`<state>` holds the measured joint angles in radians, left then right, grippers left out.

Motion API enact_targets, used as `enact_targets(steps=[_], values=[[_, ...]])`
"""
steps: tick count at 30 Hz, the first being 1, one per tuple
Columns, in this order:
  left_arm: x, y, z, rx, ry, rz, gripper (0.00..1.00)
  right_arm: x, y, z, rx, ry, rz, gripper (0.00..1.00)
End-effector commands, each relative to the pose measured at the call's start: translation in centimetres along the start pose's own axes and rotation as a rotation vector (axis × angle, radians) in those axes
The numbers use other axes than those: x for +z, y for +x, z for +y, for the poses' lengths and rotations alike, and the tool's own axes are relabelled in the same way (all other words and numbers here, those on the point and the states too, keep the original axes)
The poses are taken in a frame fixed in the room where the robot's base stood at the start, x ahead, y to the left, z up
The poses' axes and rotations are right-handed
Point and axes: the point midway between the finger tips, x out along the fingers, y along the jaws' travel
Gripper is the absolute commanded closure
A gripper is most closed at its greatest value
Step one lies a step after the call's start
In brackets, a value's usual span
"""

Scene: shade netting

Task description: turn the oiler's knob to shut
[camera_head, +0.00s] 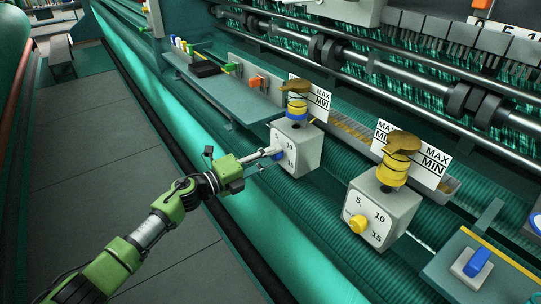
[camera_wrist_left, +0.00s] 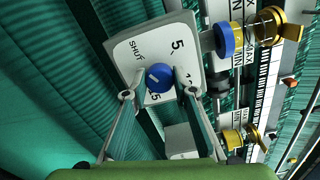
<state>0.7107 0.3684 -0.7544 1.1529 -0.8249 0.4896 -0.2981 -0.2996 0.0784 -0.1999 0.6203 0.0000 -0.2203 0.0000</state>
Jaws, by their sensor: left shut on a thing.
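The oiler (camera_head: 305,152) is a grey box with a numbered white dial face and a yellow-and-blue cup with a brass lid on top. My left gripper (camera_head: 270,154) reaches the dial face from the left. In the left wrist view its two fingers (camera_wrist_left: 159,93) stand on either side of the knob, shut on it. In the head view the gripper partly hides the knob. My right gripper is not in view.
A second oiler (camera_head: 384,208) with a yellow knob (camera_head: 358,223) stands to the right. White MAX/MIN plates (camera_head: 436,165) stand behind the cups. A blue rocker switch (camera_head: 477,262) is at lower right. Rollers and shafts run behind. The grey floor (camera_head: 95,160) at left is clear.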

Motion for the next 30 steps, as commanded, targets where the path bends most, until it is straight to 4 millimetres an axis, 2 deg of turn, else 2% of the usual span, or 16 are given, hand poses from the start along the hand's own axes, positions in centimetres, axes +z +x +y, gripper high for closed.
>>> enact_targets(steps=[9, 10, 12, 23, 26, 30], values=[[0.0, 0.0, 0.0, -0.001, -0.005, -0.001, 0.96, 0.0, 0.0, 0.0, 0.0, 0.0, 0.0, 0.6], [0.0, 0.0, 0.0, -0.001, -0.005, -0.001, 0.7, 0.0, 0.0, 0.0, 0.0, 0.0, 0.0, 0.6], [0.0, 0.0, 0.0, 0.0, -0.004, -0.001, 0.58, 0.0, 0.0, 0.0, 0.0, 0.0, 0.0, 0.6], [0.0, -0.2, 0.0, 0.0, -0.002, -0.001, 0.58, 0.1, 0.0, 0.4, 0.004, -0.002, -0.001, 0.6], [0.1, -1.1, 0.1, 0.002, -0.001, -0.001, 0.58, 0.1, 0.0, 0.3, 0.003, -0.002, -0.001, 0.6], [0.0, -3.6, 0.2, 0.004, -0.001, 0.0, 0.58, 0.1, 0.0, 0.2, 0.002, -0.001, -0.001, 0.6]])
